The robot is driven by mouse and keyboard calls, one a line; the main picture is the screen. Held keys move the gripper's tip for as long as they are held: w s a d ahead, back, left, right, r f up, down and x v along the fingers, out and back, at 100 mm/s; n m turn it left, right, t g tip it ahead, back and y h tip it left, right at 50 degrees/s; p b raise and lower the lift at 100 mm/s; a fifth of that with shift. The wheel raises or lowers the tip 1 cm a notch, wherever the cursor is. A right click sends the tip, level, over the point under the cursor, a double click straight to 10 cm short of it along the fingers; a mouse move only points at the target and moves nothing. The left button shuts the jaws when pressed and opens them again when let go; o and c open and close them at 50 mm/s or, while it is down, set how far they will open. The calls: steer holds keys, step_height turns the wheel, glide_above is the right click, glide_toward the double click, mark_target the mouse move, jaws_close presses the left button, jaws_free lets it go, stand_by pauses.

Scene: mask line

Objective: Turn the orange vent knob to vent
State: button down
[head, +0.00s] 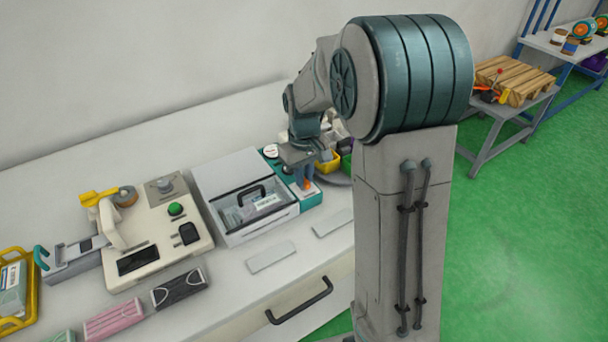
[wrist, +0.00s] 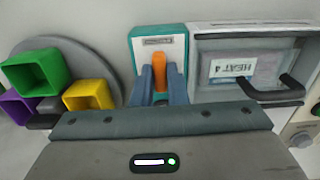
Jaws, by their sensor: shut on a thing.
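The orange vent knob (wrist: 159,72) is on the front of a teal and white unit (wrist: 175,40). In the wrist view my gripper (wrist: 160,76) points at the unit, with one blue-grey finger on each side of the knob. The fingers are shut on the knob. The knob stands lengthwise between the fingers in that view. In the head view the knob (head: 307,183) shows as a small orange patch below my gripper (head: 302,172). Part of the unit is hidden behind my wrist there.
A grey box with a clear lid and black handle (head: 245,195) adjoins the unit. Green (wrist: 38,70), yellow (wrist: 88,95) and purple bins (wrist: 14,108) stand on a round grey plate on the other side. A cream machine (head: 155,230) and mask stacks (head: 180,288) are further left.

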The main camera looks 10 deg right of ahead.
mark_target(305, 179)
steer(key=c, duration=1.4)
jaws_free()
steer(key=shift+c, duration=0.2)
steer(key=shift+r, duration=0.1)
step_height(305, 179, up, 14)
steer(key=shift+s, duration=0.1)
steer(key=s+f+m+t, duration=0.1)
steer(key=s+f+m, duration=0.1)
steer(key=s, duration=0.8)
steer(key=s+f+m+t, duration=0.1)
steer(key=s+f+m, duration=0.1)
steer(key=s, duration=0.8)
steer(key=shift+s+f+t+p, duration=0.3)
steer(key=shift+f+t+p, duration=0.1)
steer(key=shift+f, duration=0.25)
